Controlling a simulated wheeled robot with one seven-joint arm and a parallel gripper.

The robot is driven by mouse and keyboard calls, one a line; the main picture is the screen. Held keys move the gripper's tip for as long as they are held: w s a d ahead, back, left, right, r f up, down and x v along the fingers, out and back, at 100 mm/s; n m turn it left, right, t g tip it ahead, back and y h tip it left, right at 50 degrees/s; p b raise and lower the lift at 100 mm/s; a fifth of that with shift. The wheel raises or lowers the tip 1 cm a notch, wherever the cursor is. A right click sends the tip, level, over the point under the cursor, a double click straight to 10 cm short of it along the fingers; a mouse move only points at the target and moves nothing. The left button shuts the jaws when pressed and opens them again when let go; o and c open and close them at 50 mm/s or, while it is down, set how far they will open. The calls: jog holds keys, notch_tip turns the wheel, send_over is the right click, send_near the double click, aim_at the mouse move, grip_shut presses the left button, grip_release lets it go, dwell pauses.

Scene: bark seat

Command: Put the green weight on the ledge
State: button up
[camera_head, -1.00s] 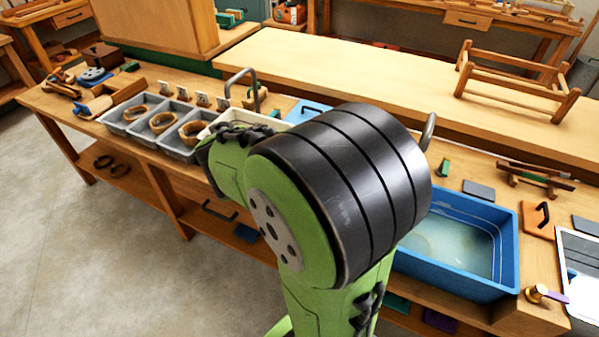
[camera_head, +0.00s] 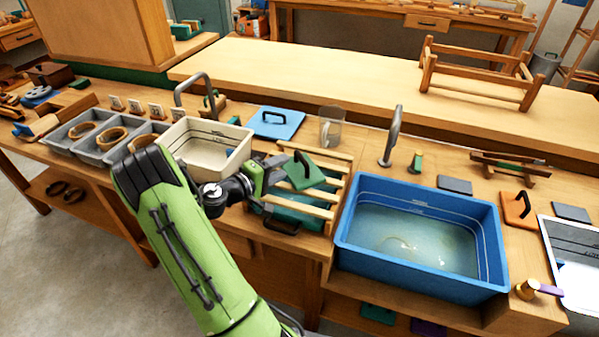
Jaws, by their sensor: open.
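The green weight (camera_head: 305,171) is a flat green plate with an upright black handle. It lies on the pale wooden slats of a rack (camera_head: 322,213) between the cream basin and the blue tub. My gripper (camera_head: 276,191) is open at the left side of the rack, just left of the weight and apart from its handle. My green arm hides part of the bench front. A long raised pale wooden surface (camera_head: 330,82) runs behind the bench; it looks like the ledge, though I cannot be sure.
A cream basin (camera_head: 207,147) stands left of the rack, and a blue tub of water (camera_head: 420,237) stands right. Behind are a blue plate with a handle (camera_head: 275,122), a clear jug (camera_head: 331,126) and taps (camera_head: 391,137). A wooden frame (camera_head: 480,75) stands on the raised surface, whose middle is clear.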

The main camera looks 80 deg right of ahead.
aim_at(295, 171)
jog(key=b+x, duration=0.1)
jog(key=x, duration=0.5)
jog(key=shift+s+d, duration=0.1)
jog(key=shift+d, duration=0.05)
jog(key=shift+c, duration=0.3)
grip_shut()
jog(key=shift+r, duration=0.1)
